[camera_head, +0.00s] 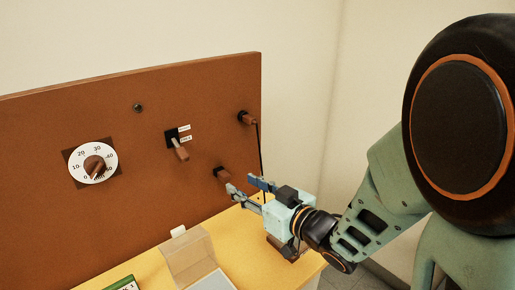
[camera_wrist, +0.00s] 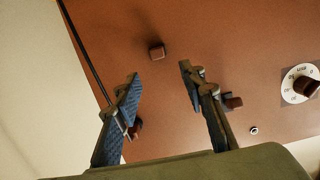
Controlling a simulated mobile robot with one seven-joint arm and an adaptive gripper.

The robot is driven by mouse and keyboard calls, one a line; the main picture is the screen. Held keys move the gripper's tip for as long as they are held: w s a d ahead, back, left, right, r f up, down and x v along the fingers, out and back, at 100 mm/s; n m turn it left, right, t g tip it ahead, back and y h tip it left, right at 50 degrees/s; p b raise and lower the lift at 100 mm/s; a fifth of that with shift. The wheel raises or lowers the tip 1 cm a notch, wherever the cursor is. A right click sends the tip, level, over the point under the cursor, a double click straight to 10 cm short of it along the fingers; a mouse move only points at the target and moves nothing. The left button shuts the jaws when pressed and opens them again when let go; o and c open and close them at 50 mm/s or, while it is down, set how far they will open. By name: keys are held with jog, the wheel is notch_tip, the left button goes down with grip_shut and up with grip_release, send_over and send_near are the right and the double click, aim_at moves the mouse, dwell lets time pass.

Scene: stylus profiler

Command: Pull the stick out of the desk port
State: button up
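The stick is a small brown block (camera_head: 223,174) standing out of a dark port low on the brown upright panel. In the wrist view the stick (camera_wrist: 156,51) lies ahead of the fingertips, roughly centred in the gap. My gripper (camera_head: 248,188) is open, with its blue-padded fingers pointing at the panel just right of and below the stick. The open fingers also show in the wrist view (camera_wrist: 158,74), with nothing between their tips. The stick appears untouched.
A brown plug (camera_head: 246,118) with a hanging black cable (camera_head: 260,155) is close to my gripper. A switch (camera_head: 181,151) and a dial (camera_head: 94,164) are further left on the panel. A folded open holder (camera_head: 190,255) and a green box (camera_head: 122,285) are on the yellow desk (camera_head: 245,255).

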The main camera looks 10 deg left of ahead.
aim_at(223, 173)
jog(key=x, duration=0.8)
jog(key=shift+w+a+p, duration=0.1)
jog(key=shift+w+p, duration=0.1)
jog(key=shift+p, duration=0.2)
grip_shut()
dwell(0.4)
